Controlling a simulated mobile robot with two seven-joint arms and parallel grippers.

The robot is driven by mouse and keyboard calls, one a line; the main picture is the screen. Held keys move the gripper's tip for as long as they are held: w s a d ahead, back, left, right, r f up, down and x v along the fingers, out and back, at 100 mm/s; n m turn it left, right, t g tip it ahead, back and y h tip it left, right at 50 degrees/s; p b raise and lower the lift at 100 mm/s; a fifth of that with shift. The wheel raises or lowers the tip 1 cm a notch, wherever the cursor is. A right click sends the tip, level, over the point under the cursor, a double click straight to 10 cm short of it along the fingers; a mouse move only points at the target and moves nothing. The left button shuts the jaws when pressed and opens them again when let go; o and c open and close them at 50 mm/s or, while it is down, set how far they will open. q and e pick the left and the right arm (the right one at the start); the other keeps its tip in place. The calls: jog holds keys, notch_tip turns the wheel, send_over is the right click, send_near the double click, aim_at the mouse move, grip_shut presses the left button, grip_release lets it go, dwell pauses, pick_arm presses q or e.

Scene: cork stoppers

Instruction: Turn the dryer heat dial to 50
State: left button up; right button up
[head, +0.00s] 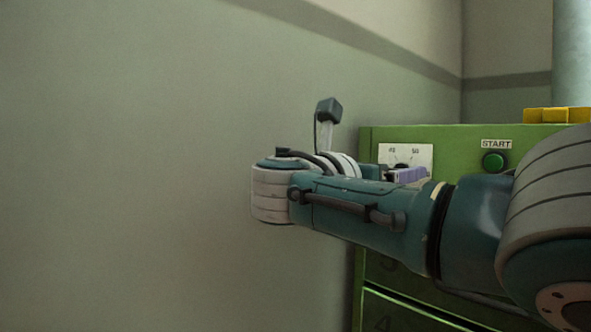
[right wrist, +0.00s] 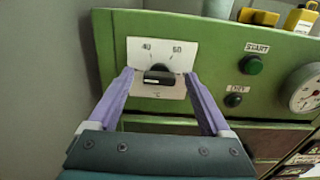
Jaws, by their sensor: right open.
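The heat dial (right wrist: 160,79) is a dark knob on a white scale plate (right wrist: 173,50) set in the front of the green dryer panel. The plate carries a 40 at upper left and another number at upper right that is hard to read, 50 or 60. The knob's bar lies about level, with a pale mark toward its left. My right gripper (right wrist: 158,75) is open, its two purple fingers either side of the knob with gaps. In the head view the purple fingers (head: 408,175) hide most of the dial below the plate (head: 418,152). My left gripper is out of view.
A green START button (right wrist: 253,65), a second dark button (right wrist: 234,100) and a round gauge (right wrist: 306,94) sit right of the dial. Yellow items (head: 557,115) stand on top of the dryer. A bare wall (head: 130,150) is at left.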

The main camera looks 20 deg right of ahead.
grip_shut()
dwell(0.8)
